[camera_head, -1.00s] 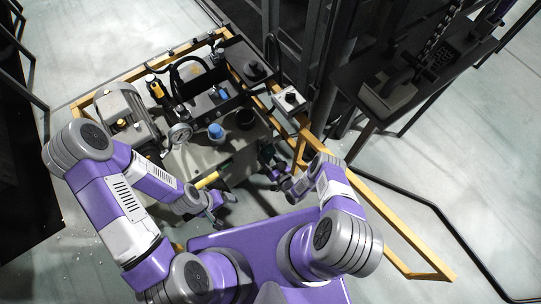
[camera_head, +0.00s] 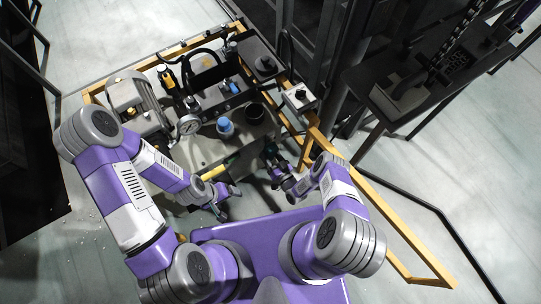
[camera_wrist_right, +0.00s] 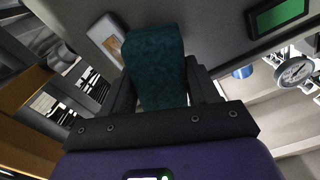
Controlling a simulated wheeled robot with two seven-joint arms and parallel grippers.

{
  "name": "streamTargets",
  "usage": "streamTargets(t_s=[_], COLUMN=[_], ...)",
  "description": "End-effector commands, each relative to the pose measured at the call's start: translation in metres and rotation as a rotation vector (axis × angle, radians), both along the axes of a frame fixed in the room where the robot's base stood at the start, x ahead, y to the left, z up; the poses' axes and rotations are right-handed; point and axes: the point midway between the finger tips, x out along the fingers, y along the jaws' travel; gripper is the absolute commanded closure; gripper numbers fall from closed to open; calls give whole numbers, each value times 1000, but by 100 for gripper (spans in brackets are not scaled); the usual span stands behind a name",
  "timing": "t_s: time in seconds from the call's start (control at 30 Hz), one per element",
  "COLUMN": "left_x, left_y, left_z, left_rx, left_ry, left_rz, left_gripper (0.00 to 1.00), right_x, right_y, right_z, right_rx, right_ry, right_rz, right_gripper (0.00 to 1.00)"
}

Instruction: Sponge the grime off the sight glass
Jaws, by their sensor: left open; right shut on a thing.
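My right gripper (camera_wrist_right: 164,95) is shut on a dark teal sponge (camera_wrist_right: 156,62), which sticks out past its fingertips. In the head view the sponge (camera_head: 270,151) is small and dark beside the machine's near right side. Past the sponge in the right wrist view is a grey panel with a green, dark-framed window (camera_wrist_right: 279,14). A pale plate with an orange-brown patch (camera_wrist_right: 106,36) is to its left. I cannot tell for sure which is the sight glass, and no grime is clear. The sponge appears apart from both. My left gripper (camera_head: 222,203) is open and empty near the machine's front.
A yellow frame (camera_head: 385,215) runs along the right. A switch box (camera_head: 299,97) sits by the frame. Open floor lies at far right.

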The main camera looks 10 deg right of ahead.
Motion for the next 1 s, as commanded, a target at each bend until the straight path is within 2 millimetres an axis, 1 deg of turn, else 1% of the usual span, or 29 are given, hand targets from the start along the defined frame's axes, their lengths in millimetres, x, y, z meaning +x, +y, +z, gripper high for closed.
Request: streamTargets(t_s=[1.0], left_x=[0], left_y=[0], left_z=[0], left_rx=[0], left_ry=[0], left_rz=[0], left_gripper=[15], right_x=[8], right_y=[3], right_z=[0], right_rx=[1], right_ry=[0], right_rz=[0], right_gripper=[65])
